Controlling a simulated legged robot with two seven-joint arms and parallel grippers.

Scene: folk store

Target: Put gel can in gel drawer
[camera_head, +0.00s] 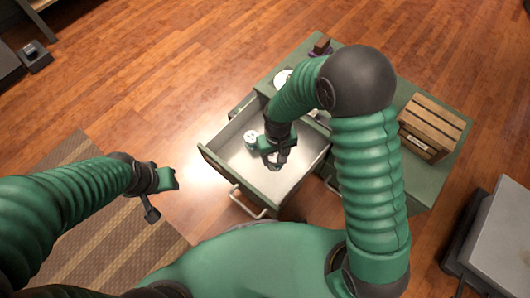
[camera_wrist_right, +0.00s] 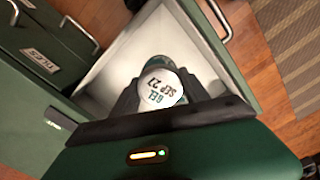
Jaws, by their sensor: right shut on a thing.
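My right gripper (camera_head: 274,157) is inside the open drawer (camera_head: 226,176), shut on the gel can (camera_head: 273,160). In the right wrist view the can's round white lid (camera_wrist_right: 161,87) reads "GEL" and "SEP 27" between the dark fingers, over the pale drawer floor (camera_wrist_right: 112,68). I cannot tell whether the can touches the floor. My left gripper (camera_head: 160,191) is open and empty, left of the drawer and above the floor.
The green cabinet top (camera_head: 431,186) holds a slatted wooden crate (camera_head: 429,127) at the right and a white round thing (camera_head: 282,78) near the back. A labelled closed drawer (camera_wrist_right: 40,61) shows in the wrist view. A grey box (camera_head: 497,235) stands at the lower right.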

